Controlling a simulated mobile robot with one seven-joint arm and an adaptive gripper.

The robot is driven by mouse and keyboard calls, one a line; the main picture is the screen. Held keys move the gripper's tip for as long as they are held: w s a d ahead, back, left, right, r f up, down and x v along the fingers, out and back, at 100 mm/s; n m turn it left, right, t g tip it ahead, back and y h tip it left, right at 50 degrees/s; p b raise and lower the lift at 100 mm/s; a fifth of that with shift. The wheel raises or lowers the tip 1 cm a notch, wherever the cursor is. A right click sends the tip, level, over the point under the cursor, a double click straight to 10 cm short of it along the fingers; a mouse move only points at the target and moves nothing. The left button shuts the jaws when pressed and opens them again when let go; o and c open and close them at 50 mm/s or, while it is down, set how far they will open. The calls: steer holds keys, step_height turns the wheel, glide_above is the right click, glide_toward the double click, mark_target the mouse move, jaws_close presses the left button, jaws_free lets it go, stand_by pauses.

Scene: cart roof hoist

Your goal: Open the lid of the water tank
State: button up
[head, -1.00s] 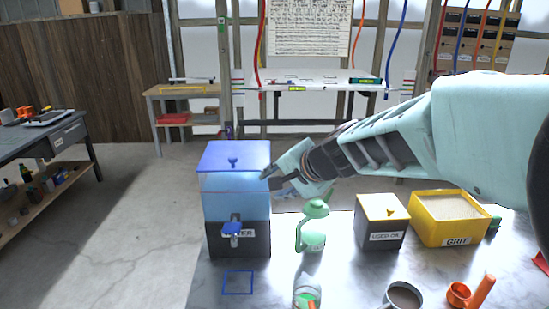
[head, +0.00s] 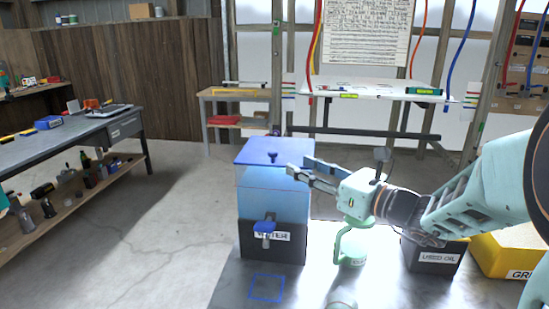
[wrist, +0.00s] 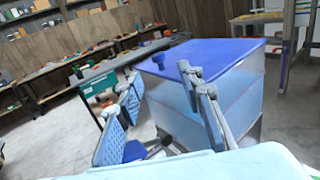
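The water tank (head: 273,205) stands on the bench, a clear bluish box with a dark base labelled WATER and a blue tap (head: 264,228). Its flat blue lid (head: 255,148) lies shut on top, with a small blue knob (head: 272,157) on it. My gripper (head: 298,162) is at the tank's upper right side, its fingers pointing left near lid height. In the wrist view the gripper (wrist: 160,74) is open and empty.
A green lamp-like thing (head: 352,245) stands under my wrist. A dark USED OIL box (head: 433,258) and a yellow GRIT bin (head: 500,255) are to the right. A blue square outline (head: 267,288) marks bare bench before the tank. A workbench (head: 75,138) is at left.

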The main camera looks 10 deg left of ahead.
mark_target(277, 156)
steer(key=x, duration=1)
steer(key=shift+a, duration=0.15)
steer(key=shift+c, duration=0.7)
jaws_close()
